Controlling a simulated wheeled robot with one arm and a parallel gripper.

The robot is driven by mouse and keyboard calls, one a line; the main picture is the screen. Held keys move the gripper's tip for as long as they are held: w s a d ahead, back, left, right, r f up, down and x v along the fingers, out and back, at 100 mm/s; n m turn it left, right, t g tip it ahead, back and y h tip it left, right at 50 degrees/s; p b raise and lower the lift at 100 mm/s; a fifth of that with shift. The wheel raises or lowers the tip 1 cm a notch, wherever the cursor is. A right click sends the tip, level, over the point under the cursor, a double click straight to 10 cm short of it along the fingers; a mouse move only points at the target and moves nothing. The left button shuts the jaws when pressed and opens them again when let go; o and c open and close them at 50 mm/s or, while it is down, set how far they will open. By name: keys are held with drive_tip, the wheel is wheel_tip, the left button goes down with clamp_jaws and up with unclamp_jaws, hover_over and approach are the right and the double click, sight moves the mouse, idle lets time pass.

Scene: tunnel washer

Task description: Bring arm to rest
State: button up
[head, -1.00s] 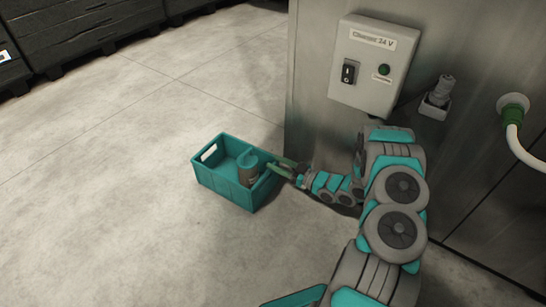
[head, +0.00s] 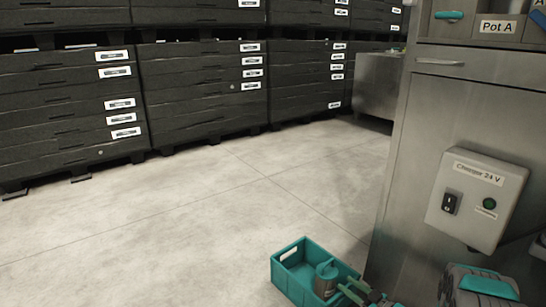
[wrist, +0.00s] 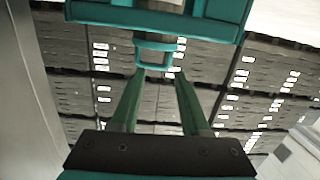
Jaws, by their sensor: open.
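My gripper (head: 347,288) is at the right rim of a teal crate (head: 290,286) on the floor, at the bottom of the head view. Its green fingers are spread apart. In the wrist view my gripper (wrist: 155,76) shows open, with nothing clearly held between the fingers. A teal-topped grey container (head: 326,277) stands in the crate, just left of the fingers. Whether the fingers touch the crate or the container, I cannot tell. Most of my arm is cut off by the lower right of the head view.
A steel cabinet (head: 430,140) stands at the right, with a grey switch box (head: 477,199) labelled 24 V. Stacked black bins (head: 200,90) line the back. A lower steel unit (head: 378,85) stands behind. The concrete floor (head: 150,225) at left and middle is clear.

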drive_tip(key=w+d+r+m+g+h+p, duration=0.1)
drive_tip(key=w+d+r+g+h+p, duration=0.25)
drive_tip(key=d+r+h, duration=0.65)
drive_tip(key=s+d+r+m+g+h+p, duration=0.1)
drive_tip(key=s+r+m+h, duration=0.1)
drive_tip(key=s+r, duration=0.45)
drive_tip(key=s+r+m+g+h+p, duration=0.2)
drive_tip(key=s+r, duration=0.1)
drive_tip(key=r, duration=0.6)
drive_tip(key=s+a+r+m+g+y+p, duration=0.1)
drive_tip(key=s+a+r, duration=0.3)
drive_tip(key=s, duration=0.9)
drive_tip(key=s+a+r+m+g+y+p, duration=0.1)
drive_tip(key=s+a+r+g, duration=0.3)
drive_tip(key=s+a, duration=0.6)
drive_tip(key=s+a+r+m+g+y+p, duration=0.1)
drive_tip(key=s+a+r, duration=0.4)
drive_tip(key=s, duration=1.2)
drive_tip(key=a+g+p, duration=0.1)
drive_tip(key=a+g, duration=0.1)
drive_tip(key=shift+a, duration=0.3)
drive_tip(key=shift+g, duration=0.25)
